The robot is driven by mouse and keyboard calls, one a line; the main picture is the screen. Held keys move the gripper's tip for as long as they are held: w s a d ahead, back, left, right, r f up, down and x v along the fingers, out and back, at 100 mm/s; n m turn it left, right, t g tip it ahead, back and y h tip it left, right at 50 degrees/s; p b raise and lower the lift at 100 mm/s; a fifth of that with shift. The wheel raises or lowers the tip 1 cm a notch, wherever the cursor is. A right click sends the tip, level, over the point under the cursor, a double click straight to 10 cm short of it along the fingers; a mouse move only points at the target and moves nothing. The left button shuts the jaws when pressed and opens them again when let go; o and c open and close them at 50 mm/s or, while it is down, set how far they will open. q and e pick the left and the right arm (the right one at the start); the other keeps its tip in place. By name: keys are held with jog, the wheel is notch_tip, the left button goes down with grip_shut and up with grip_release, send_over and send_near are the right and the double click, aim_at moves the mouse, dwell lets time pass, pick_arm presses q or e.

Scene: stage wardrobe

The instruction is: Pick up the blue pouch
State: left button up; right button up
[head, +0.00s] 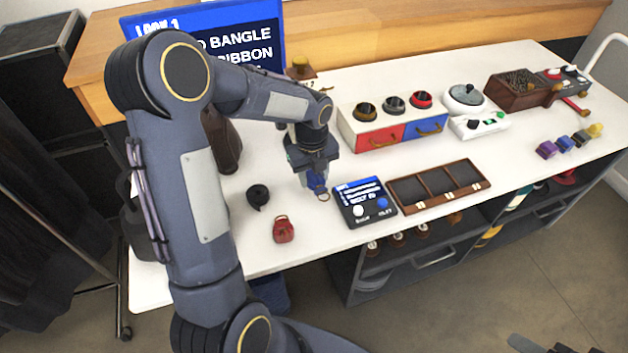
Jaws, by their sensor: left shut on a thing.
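My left gripper (319,184) points down over the white table and is shut on the small blue pouch (316,181). The fingers hide part of the pouch. I cannot tell whether it touches the table. A small gold ring shape (323,197) shows right below it. A dark shape at the bottom right edge may be part of my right gripper (530,345); its jaws cannot be made out.
A red pouch (284,229) and a black roll (258,196) are on the table (262,256) left of the gripper. A blue-screened device (364,203) and a brown compartment tray (438,186) are to its right. A drawer box (392,124) stands behind.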

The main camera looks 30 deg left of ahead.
pick_arm(q)
jog(key=s+d+r, duration=0.6)
jog(key=s+r, duration=0.3)
jog(key=s, duration=0.3)
jog(key=shift+s+d+r, duration=0.2)
jog(key=shift+f, duration=0.1)
